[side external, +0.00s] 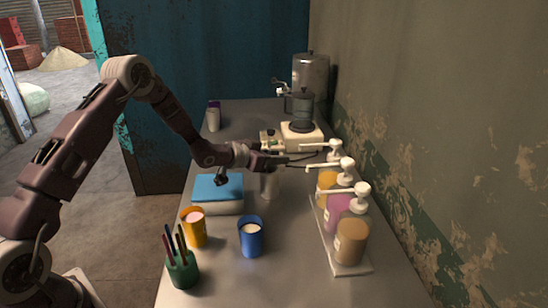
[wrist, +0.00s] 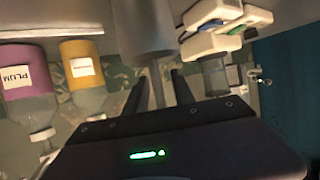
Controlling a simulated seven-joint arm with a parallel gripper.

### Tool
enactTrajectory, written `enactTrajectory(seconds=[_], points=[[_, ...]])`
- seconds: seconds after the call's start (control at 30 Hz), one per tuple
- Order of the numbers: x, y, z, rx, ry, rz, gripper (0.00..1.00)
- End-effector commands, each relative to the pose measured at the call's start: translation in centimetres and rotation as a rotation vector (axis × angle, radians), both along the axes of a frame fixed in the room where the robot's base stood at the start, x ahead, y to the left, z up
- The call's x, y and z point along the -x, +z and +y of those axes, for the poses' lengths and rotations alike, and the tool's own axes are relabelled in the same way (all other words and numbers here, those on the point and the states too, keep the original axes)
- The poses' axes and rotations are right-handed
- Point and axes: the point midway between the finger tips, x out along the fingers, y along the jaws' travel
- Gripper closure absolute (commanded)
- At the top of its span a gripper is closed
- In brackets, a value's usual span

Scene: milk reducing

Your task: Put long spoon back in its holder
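In the wrist view a thin grey rod (wrist: 157,88), apparently the long spoon's handle, runs between the two dark fingers of my gripper (wrist: 158,86). The fingers stand apart with a narrow gap on each side of the rod. The rod meets a grey cylinder (wrist: 140,28), which looks like the holder; whether the rod sits inside it is unclear. In the side view a pale cylinder (side external: 268,186) stands on the counter just below my gripper (side external: 284,160). The spoon's bowl is not visible.
Pump bottles (side external: 351,242) stand on a tray along the right wall. A white machine (side external: 301,137) is behind my gripper. A blue-topped box (side external: 217,188), an orange cup (side external: 194,230), a blue cup (side external: 251,238) and a green pot of sticks (side external: 183,272) stand nearer.

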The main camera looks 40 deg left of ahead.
Motion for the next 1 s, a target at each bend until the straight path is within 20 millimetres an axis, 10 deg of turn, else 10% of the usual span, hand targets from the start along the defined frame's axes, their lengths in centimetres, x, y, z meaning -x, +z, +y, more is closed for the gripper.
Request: enactTrajectory(seconds=[0.6,1.0], points=[[10.2,4.6,2.1,0.000,0.002,0.000,0.69],[11.8,8.1,1.8,-0.103,0.042,0.066,0.69]])
